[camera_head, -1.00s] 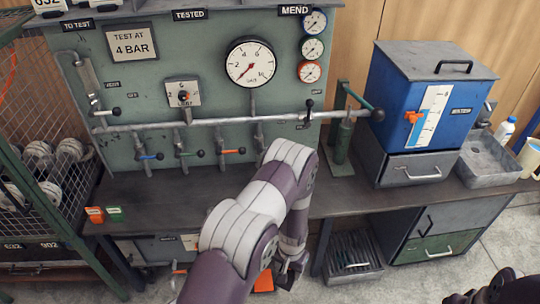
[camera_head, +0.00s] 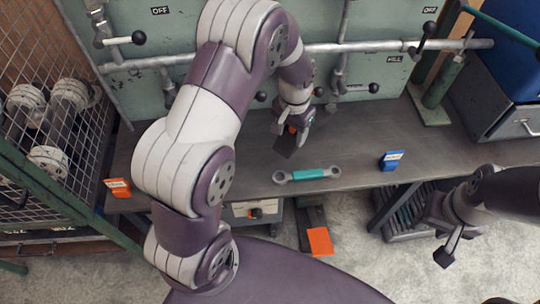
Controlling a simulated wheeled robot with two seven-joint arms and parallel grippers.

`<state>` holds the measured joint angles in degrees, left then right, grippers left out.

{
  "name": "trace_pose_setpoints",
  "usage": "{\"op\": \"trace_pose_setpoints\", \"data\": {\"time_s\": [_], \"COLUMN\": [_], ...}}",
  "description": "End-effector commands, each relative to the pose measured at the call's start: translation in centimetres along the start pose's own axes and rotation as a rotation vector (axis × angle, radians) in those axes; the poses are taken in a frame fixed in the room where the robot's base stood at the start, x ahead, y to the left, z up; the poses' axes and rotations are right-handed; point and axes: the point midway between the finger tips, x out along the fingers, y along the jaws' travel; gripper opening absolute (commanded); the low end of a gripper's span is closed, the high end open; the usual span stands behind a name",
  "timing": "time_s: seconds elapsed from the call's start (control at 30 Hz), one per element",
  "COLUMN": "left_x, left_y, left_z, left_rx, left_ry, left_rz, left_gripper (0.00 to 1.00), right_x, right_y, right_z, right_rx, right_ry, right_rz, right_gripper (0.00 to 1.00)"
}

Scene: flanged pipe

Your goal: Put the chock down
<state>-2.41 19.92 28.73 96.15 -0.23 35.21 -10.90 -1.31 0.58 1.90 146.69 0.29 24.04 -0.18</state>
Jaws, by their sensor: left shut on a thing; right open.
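My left gripper (camera_head: 293,128) is above the bench top, left of its middle, and shut on a small dark block with an orange part, which I take to be the chock (camera_head: 287,145). The block hangs tilted below the fingers. Whether it touches the bench cannot be told. My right gripper (camera_head: 444,236) is open and empty, in front of the bench at the lower right.
A spanner with a teal handle (camera_head: 308,174) lies near the bench's front edge (camera_head: 235,188). Pipes with valve levers run behind. A wire cage (camera_head: 60,125) stands left. An orange pedal (camera_head: 320,240) is below.

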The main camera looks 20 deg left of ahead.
Motion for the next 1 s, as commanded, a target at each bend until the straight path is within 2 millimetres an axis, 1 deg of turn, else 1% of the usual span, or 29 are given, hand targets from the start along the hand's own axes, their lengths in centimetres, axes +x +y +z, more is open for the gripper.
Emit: {"op": "trace_pose_setpoints", "data": {"time_s": [0.03, 0.13, 0.2, 0.3, 0.37, 0.5, 0.57, 0.8, 0.9, 0.93, 1.0], "left_x": [1.0, 2.5, 3.2, 3.8, 4.3, 7.0, 7.8, 7.8, 8.2, 8.1, 8.1], "left_y": [-0.9, -2.3, -3.0, -3.5, -3.6, -3.6, -3.5, -3.6, -3.6, -3.6, -3.6], "left_z": [1.3, 3.4, 4.3, 5.0, 5.2, 5.2, 5.2, 5.1, 5.1, 5.1, 5.1], "left_rx": [-0.006, -0.004, -0.003, -0.001, 0.000, 0.001, 0.000, 0.000, 0.000, 0.000, 0.000], "left_ry": [-0.002, -0.002, 0.000, 0.001, 0.001, -0.001, -0.001, 0.002, 0.001, 0.001, 0.001], "left_rz": [0.000, 0.001, 0.000, 0.000, 0.000, 0.001, 0.000, -0.001, 0.000, 0.000, 0.000], "left_gripper": [0.20, 0.20, 0.20, 0.20, 0.20, 0.20, 0.20, 0.20, 0.20, 0.63, 0.82], "right_x": [0.4, 0.7, 0.8, 0.8, 1.0, 1.8, 1.9, 1.8, 1.9, 1.9, 1.9], "right_y": [0.0, 0.0, 0.0, 0.0, 0.0, 0.0, 0.0, 0.0, 0.0, 0.0, 0.0], "right_z": [0.0, 0.1, 0.1, 0.1, 0.1, 0.2, 0.2, 0.2, 0.2, 0.2, 0.2], "right_rx": [0.000, 0.000, 0.000, 0.000, 0.000, 0.000, 0.000, 0.000, 0.000, 0.000, 0.000], "right_ry": [0.000, 0.000, 0.000, 0.000, 0.000, 0.000, 0.000, 0.000, 0.000, 0.000, 0.000], "right_rz": [0.000, 0.000, 0.000, 0.000, 0.000, 0.000, 0.000, 0.000, 0.000, 0.000, 0.000], "right_gripper": [0.43, 0.43, 0.43, 0.43, 0.43, 0.43, 0.43, 0.43, 0.43, 0.43, 0.43]}}
